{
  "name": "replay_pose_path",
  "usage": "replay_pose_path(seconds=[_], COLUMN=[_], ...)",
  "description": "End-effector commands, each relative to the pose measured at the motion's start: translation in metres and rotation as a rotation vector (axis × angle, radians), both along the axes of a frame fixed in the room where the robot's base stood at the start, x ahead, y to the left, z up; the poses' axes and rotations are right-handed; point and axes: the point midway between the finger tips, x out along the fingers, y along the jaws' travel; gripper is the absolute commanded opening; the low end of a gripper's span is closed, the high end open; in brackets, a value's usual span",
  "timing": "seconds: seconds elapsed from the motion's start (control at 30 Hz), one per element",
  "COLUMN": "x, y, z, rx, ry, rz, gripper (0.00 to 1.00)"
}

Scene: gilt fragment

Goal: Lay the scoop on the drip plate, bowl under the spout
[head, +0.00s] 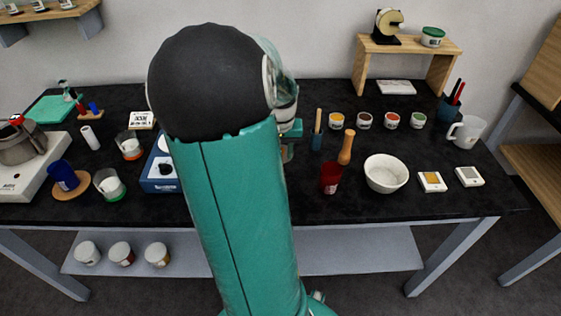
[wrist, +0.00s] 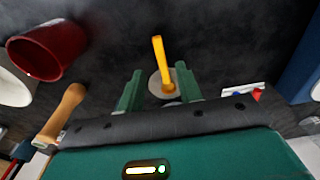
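A scoop (wrist: 158,55) with an orange-yellow handle and a pale round bowl lies over the dark table in the wrist view. Its handle points up in the picture, and its bowl is between the green fingers of my gripper (wrist: 160,76). The fingers stand wide apart, much wider than the handle; I see no clear grip. In the head view my arm hides the scoop and most of my gripper. A blue unit (head: 155,184) stands left of my arm, partly covered by it. I cannot make out the drip plate or the spout for sure.
A white bowl (head: 386,180) is farther right. Several small jars line the back.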

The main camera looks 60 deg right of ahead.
Motion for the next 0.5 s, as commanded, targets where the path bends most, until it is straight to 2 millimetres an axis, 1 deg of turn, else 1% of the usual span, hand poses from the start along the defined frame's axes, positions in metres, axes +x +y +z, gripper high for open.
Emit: replay_pose_path(seconds=[0.03,0.2,0.33,0.5], x=[0.001,-0.001,-0.002,-0.003], y=[0.000,0.003,0.004,0.005], z=[0.013,0.043,0.055,0.059], rx=[-0.004,-0.002,-0.001,0.000], ry=[-0.005,-0.003,0.000,0.001], rz=[0.003,0.002,0.000,0.000], gripper=[0.35,0.35,0.35,0.35])
